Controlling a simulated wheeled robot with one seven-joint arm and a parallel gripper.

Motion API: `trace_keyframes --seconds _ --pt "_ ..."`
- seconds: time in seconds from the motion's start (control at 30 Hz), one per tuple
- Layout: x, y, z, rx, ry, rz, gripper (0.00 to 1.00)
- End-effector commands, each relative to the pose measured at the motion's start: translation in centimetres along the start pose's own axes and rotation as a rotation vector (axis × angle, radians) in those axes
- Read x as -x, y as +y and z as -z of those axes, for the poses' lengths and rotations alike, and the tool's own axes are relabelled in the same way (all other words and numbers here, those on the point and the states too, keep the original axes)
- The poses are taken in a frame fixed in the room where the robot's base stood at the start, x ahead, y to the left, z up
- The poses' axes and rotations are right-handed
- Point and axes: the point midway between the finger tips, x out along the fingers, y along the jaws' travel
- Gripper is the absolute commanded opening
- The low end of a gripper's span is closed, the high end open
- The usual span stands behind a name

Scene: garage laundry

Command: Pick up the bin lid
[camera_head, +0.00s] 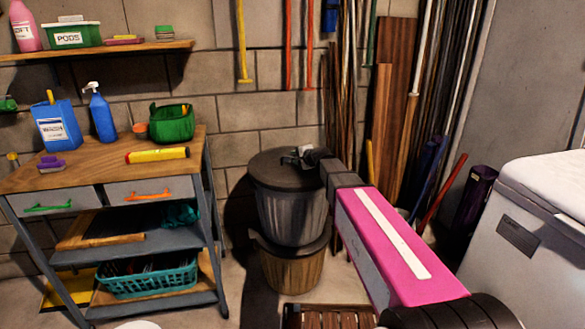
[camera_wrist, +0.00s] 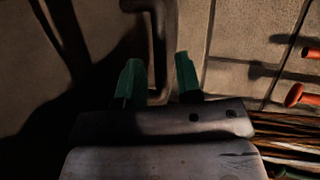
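The dark grey bin lid (camera_head: 268,172) sits on the ribbed grey bin (camera_head: 285,215) near the back wall. My gripper (camera_head: 304,154) reaches in from the right, at the top of the lid. In the wrist view, the two green fingertips (camera_wrist: 159,78) stand apart. A dark bar-shaped piece (camera_wrist: 162,45) runs between them, with gaps showing on both sides. It looks like the lid's handle, though I cannot be sure. My arm hides the right part of the lid.
The bin stands on or in a brown tub (camera_head: 292,268). A wooden-topped workbench (camera_head: 85,170) is at the left. Long poles and boards (camera_head: 385,110) lean on the wall behind. A white chest (camera_head: 530,235) stands at the right, and a slatted wooden piece (camera_head: 328,317) lies in front.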

Motion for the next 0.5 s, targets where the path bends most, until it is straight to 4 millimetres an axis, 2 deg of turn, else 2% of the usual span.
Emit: trace_keyframes --seconds 0.03,0.2,0.47,0.5 --pt "-1.1 0.0 0.1 0.000 -0.002 0.000 0.32" --pt "-3.2 0.0 0.1 0.000 0.000 0.000 0.32" --pt "-3.3 0.0 0.0 0.000 0.000 0.000 0.32" --pt "-3.3 0.0 0.0 0.000 0.000 0.000 0.19"
